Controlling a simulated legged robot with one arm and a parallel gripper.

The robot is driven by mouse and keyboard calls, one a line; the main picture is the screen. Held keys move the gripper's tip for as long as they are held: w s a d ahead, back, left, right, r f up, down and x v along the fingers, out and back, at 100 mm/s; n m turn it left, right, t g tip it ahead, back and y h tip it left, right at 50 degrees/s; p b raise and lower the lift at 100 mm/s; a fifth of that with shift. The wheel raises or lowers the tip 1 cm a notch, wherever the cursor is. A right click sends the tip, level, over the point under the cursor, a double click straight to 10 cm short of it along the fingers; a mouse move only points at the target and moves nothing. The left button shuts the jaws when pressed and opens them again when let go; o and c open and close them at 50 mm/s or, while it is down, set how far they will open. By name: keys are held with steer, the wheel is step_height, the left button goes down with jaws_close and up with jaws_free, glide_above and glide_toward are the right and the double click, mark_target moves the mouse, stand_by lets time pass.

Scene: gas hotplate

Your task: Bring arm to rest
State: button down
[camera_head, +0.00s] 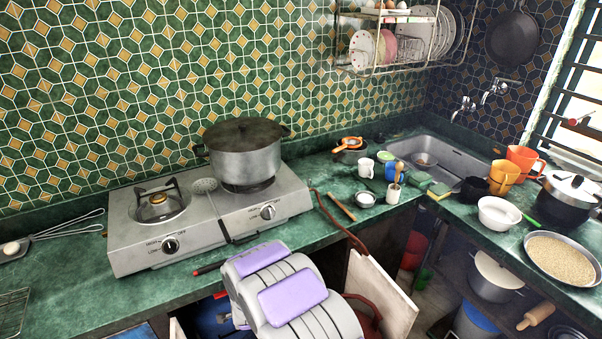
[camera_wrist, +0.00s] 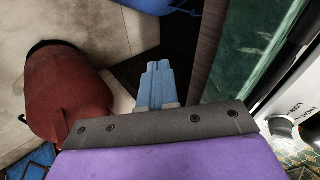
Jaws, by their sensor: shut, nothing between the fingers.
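My gripper (camera_wrist: 157,72) shows in the wrist view as two light blue fingers pressed together with nothing between them. It points down past the counter's front edge, over the space below. In the head view my arm's white and purple links are folded at the bottom centre, in front of the counter, and the fingers are hidden there. The silver two-burner hotplate (camera_head: 205,243) stands on the green counter (camera_head: 75,285), with a lidded pot (camera_head: 243,160) on its right burner. Part of the hotplate also shows at the right of the wrist view (camera_wrist: 302,95).
A red cylinder (camera_wrist: 65,95) stands below the counter, left of my fingers in the wrist view. The counter edge (camera_wrist: 235,60) is close on their right. A white board (camera_head: 380,293) leans below the counter. The sink (camera_head: 455,155), cups and bowls are at the right.

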steer(key=s+d+r+n+g, duration=0.3)
steer(key=s+d+r, duration=0.45)
steer(key=r, duration=0.35)
steer(key=s+d+r+n+g, duration=0.2)
steer(key=s+d+r+n, duration=0.1)
steer(key=s+d+r, duration=0.55)
steer(key=s+d+r+n+g, duration=0.1)
steer(key=s+d+r, duration=0.3)
steer(key=s, duration=0.4)
steer(key=s+d+r+n+g+h, duration=0.1)
steer(key=s+d+r, duration=0.3)
steer(key=s, duration=0.4)
steer(key=s+d+r+n+g+h, duration=0.1)
steer(key=s+d+r+n+g, duration=0.1)
steer(key=s, duration=0.6)
steer(key=d+r+n, duration=0.1)
steer(key=d+r, duration=0.1)
steer(key=d, duration=0.1)
steer(key=shift+d+r, duration=0.2)
steer(key=shift+s, duration=0.1)
